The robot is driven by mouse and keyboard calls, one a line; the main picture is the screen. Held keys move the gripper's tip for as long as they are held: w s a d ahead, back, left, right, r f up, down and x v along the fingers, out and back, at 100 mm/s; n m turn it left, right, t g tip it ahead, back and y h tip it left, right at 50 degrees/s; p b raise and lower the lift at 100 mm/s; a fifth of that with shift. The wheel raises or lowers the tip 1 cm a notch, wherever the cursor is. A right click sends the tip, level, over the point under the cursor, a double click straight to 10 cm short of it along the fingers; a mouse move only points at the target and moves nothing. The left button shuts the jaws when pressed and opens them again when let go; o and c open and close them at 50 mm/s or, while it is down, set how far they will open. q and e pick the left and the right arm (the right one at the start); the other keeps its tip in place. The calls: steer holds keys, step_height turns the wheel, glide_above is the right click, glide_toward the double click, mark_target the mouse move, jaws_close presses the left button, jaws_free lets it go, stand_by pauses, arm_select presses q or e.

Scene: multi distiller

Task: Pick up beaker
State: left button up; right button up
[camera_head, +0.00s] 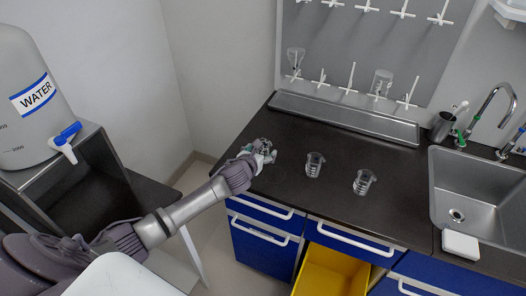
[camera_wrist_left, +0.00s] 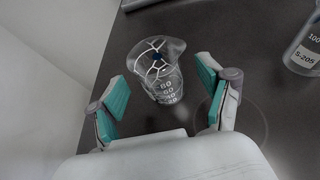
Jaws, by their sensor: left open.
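A clear glass beaker with white graduation marks (camera_wrist_left: 165,85) stands on the dark counter in the left wrist view, between and just ahead of my left gripper's teal finger pads. My left gripper (camera_head: 264,150) is over the counter's left part and open, with gaps on both sides of the beaker. In the head view the gripper largely covers this beaker. Two more clear beakers stand to its right, a nearer one (camera_head: 315,165) and one farther right (camera_head: 364,182). A glass labelled S-205 (camera_wrist_left: 305,52) shows at the wrist view's right edge. My right gripper is not in view.
A steel sink (camera_head: 480,190) with taps is at the right. A metal trough (camera_head: 345,117) runs along the back, below a pegboard (camera_head: 375,50) with glassware. A yellow open drawer (camera_head: 328,272) juts out below the counter. A water tank (camera_head: 30,100) stands at left.

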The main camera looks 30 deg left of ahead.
arm_select(q)
steer(key=shift+x, duration=1.45)
steer(key=shift+s, duration=0.1)
steer(key=shift+c, duration=1.6)
steer(key=c, duration=0.9)
steer(key=shift+c, duration=0.2)
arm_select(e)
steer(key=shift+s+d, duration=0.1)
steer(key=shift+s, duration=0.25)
arm_select(q)
steer(key=shift+a+r, duration=0.1)
steer(key=shift+r, duration=0.2)
steer(key=r, duration=0.4)
steer(key=shift+d, duration=0.25)
steer(key=d+r+b, duration=0.1)
steer(key=d+r, duration=0.5)
steer(key=d, duration=0.5)
steer(key=shift+d+r+b, duration=0.15)
steer(key=shift+d+b, duration=0.05)
steer(key=shift+b, duration=0.1)
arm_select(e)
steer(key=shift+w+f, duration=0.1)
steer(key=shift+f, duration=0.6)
